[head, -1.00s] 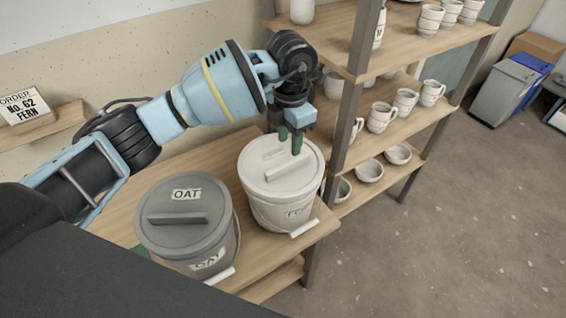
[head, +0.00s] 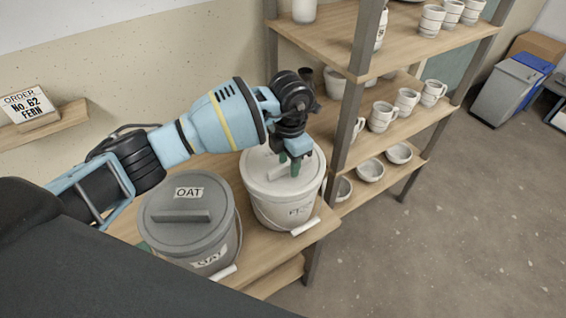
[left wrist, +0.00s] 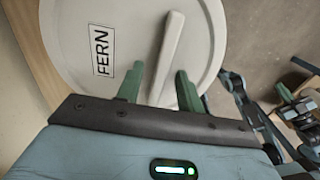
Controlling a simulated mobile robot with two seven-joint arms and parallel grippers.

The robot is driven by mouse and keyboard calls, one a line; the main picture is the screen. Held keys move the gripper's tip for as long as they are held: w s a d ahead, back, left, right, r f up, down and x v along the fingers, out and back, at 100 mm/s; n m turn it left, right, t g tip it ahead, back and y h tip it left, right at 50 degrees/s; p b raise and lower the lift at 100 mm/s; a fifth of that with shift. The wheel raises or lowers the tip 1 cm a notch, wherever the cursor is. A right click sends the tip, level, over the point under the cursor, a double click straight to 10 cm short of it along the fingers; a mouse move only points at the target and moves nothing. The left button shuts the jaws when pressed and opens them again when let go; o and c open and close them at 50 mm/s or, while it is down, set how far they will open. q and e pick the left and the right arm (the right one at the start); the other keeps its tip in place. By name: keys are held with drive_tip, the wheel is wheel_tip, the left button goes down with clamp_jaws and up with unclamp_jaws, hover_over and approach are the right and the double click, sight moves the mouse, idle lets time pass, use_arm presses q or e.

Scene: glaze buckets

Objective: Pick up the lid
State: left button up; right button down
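The white lid (head: 258,177) sits on the white bucket (head: 285,212) at the shelf end of the bench. In the left wrist view the lid (left wrist: 80,20) carries a FERN label (left wrist: 102,51) and a raised bar handle (left wrist: 170,45). My left gripper (head: 290,166) is over the lid, fingers pointing down. In the left wrist view its green fingers (left wrist: 159,70) are apart, one on each side of the handle, with gaps visible. The grey OAT lid (head: 185,203) sits on its grey bucket beside it.
A wooden shelf rack (head: 430,125) with cups and bowls stands just right of the white bucket. The wooden bench (head: 262,243) holds both buckets. An order sign (head: 28,106) reading No. 62 FERN stands on a small wall shelf. Open floor lies to the right.

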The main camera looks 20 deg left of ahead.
use_arm(q)
drive_tip(key=shift+f, duration=0.15)
drive_tip(key=shift+c, duration=0.5)
clamp_jaws()
drive_tip(key=shift+w+r, duration=0.1)
drive_tip(key=shift+r, duration=0.65)
wheel_tip(320, 180, up, 3)
drive_tip(key=shift+f, duration=0.15)
drive_tip(key=s+d+r, duration=0.1)
drive_tip(key=s+d, duration=0.3)
drive_tip(key=s, duration=1.1)
drive_tip(key=shift+s, duration=0.35)
